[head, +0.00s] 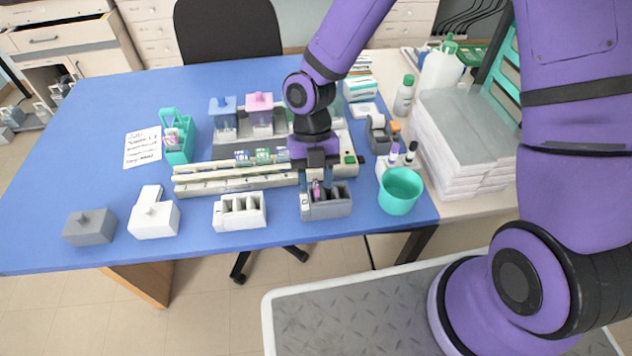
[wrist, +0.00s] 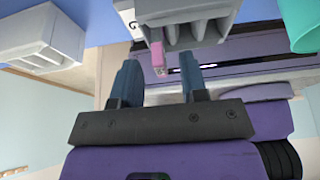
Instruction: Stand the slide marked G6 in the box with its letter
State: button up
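A slide with a pink end (head: 317,190) stands in a slot of the grey slotted box (head: 328,210) at the table's front edge. In the wrist view the pink end (wrist: 158,55) shows between my fingertips, with the grey box (wrist: 205,30) around it. My gripper (head: 317,183) points down over this box. Its two dark blue fingers (wrist: 162,75) are apart, with a gap on both sides of the slide. The mark on the slide is too small to read.
A white slotted box (head: 240,218) stands to the left, then a white box (head: 155,220) and a grey lidded box (head: 88,228). A teal cup (head: 399,192) is close on the right. Behind is a long rack (head: 205,182) with several slides. The left tabletop is mostly clear.

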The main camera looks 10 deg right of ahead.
jog(key=v, duration=0.9)
jog(key=shift+r, duration=0.25)
jog(key=shift+w, duration=0.1)
dwell(0.9)
